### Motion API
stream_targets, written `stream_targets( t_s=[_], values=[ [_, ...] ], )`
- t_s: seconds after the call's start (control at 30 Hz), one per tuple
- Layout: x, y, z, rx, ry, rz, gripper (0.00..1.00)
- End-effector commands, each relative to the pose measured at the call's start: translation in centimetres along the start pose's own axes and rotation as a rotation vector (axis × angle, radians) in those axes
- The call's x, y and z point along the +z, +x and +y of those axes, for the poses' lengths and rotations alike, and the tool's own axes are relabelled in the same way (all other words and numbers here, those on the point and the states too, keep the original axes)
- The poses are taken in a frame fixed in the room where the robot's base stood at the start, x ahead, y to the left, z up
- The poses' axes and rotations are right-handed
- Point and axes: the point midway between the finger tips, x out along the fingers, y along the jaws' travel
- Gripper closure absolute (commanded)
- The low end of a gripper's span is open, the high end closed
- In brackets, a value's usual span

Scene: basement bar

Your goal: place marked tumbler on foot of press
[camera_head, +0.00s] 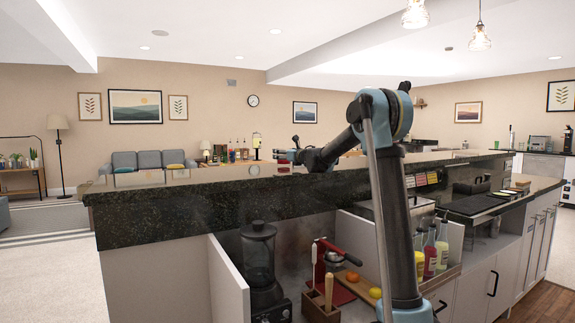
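My gripper (281,155) is at the end of my arm, just above the raised dark stone bar top, on its far side from me. It is small and dark in this view, and I cannot tell whether its fingers are apart or hold anything. A press (318,265) with a red lever and a red foot (352,287) stands on the lower work surface behind the bar, well below and nearer than my gripper. Small glass-like items (254,170) show faintly on the bar top left of my gripper. I cannot make out a marked tumbler.
A dark blender (259,262) stands left of the press, and a wooden holder (318,306) stands in front of it. An orange (352,276), a lemon (375,292) and bottles (430,252) are to the right. The raised bar top (150,190) forms a ledge above the work surface.

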Motion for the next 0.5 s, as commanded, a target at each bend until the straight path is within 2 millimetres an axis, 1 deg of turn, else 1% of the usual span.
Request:
stream_targets(
  t_s=[0.03,0.1,0.33,0.37,0.4,0.47,0.5],
  values=[
    [-0.02,0.62,-0.03,0.000,0.000,0.000,0.16],
    [-0.01,1.12,-0.04,-0.001,0.000,0.000,0.16],
    [-0.01,1.34,-0.08,-0.001,0.000,0.000,0.16],
    [-0.01,1.34,-0.07,-0.001,0.000,0.000,0.18],
    [-0.01,1.34,-0.08,-0.001,0.000,0.000,0.27],
    [-0.01,1.33,-0.07,-0.001,0.000,0.000,0.41],
    [-0.01,1.33,-0.08,-0.001,0.000,0.000,0.50]
  ],
)
